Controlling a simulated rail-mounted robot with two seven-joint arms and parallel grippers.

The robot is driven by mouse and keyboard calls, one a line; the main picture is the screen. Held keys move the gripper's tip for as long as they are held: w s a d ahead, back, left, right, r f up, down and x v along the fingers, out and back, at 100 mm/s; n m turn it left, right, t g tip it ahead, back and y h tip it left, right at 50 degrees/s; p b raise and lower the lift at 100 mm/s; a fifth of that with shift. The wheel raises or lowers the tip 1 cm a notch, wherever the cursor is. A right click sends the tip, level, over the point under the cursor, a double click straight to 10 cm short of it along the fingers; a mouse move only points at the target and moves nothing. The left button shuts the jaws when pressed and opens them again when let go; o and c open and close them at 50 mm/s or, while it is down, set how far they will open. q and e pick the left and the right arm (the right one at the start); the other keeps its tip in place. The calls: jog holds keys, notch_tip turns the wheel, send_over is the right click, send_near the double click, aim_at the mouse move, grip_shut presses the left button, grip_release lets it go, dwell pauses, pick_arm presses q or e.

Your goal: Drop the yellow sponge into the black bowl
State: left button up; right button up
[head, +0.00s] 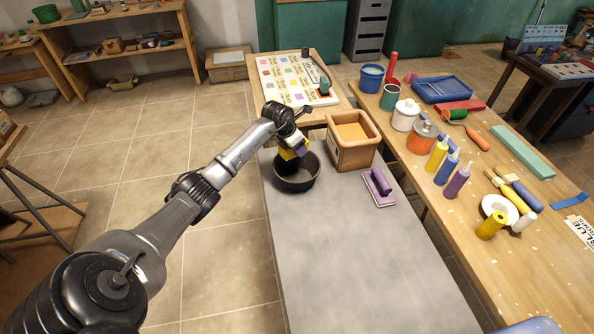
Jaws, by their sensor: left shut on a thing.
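The black bowl (296,184) stands on the grey table at its far left part. My left arm reaches in from the left, and my left gripper (291,147) is over the bowl's far side. It is shut on the yellow sponge (287,154), which shows partly below and beside the fingers. The sponge appears to be above the bowl's rim; the exact gap is hard to tell. My right gripper is not in view.
A wooden box (352,155) stands close to the right of the bowl. The near grey table top (360,270) is clear. A wooden bench (540,250) with bottles, jars and tools runs along the right.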

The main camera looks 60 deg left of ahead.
pick_arm(q)
jog(key=shift+f+n+b, duration=0.3)
jog(key=shift+f, duration=0.1)
jog(key=shift+f+b, duration=2.1)
jog(key=shift+f, duration=0.5)
jog(key=o, duration=1)
jog(key=p+v, duration=0.2)
jog(key=v, duration=1.1)
jog(key=shift+s+d+r, duration=0.1)
jog(key=shift+r, duration=0.25)
